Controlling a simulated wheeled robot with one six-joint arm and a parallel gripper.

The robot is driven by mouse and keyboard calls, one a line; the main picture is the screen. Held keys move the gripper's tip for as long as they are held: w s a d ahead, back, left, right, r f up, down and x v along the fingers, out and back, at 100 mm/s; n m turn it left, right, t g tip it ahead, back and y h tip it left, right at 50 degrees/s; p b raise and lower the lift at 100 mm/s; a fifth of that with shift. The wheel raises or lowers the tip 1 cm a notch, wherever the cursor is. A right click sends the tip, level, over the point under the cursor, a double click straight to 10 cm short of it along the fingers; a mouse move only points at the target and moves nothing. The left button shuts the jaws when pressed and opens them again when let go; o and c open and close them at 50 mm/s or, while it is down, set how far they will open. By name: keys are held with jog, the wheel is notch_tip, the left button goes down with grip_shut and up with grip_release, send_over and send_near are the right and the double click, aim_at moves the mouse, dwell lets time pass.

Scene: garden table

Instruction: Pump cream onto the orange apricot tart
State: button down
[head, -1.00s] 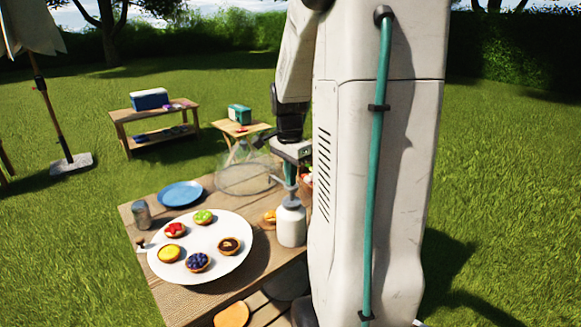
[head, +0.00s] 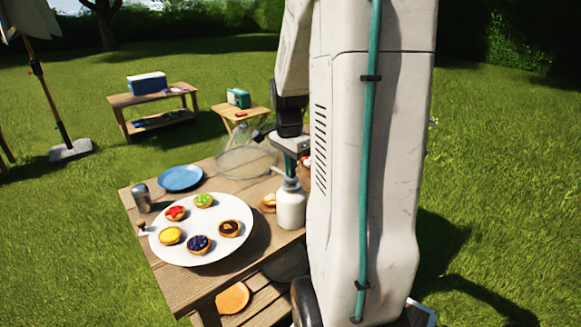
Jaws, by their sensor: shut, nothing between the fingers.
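A white pump bottle (head: 291,209) stands upright on the wooden table, right of the white plate (head: 187,256). Its spout points left, toward the plate. My gripper (head: 290,170) is shut and empty, pointing down just above the pump head. I cannot tell whether the fingertips touch the pump head. The plate bears several small tarts. Red (head: 176,213), green (head: 204,200), dark blue (head: 199,244) and brown (head: 230,228) tarts share the plate. No cream shows on the yellow-orange tart.
A blue plate (head: 180,178) and a grey metal shaker (head: 142,197) stand at the table's back left. A clear dome (head: 247,161) is behind the bottle. A pastry (head: 269,203) lies left of the bottle. My arm hides the table's right side.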

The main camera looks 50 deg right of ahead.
notch_tip(320, 180, up, 14)
jog(key=shift+a, duration=0.15)
dwell(1.1)
jog(key=s+a+f+n, duration=0.1)
jog(key=s+a+n, duration=0.3)
jog(key=a+n, duration=0.3)
jog(key=s+a+f+n+t, duration=0.1)
jog(key=s+a+n, duration=0.3)
jog(key=a+n, duration=0.3)
jog(key=s+a+f+n, duration=0.1)
jog(key=s+a+n, duration=0.3)
jog(key=a, duration=1.1)
jog(key=n, duration=0.2)
jog(key=shift+s+a+f+n+t, duration=0.3)
jog(key=shift+s+a+n, duration=0.05)
jog(key=shift+n, duration=0.05)
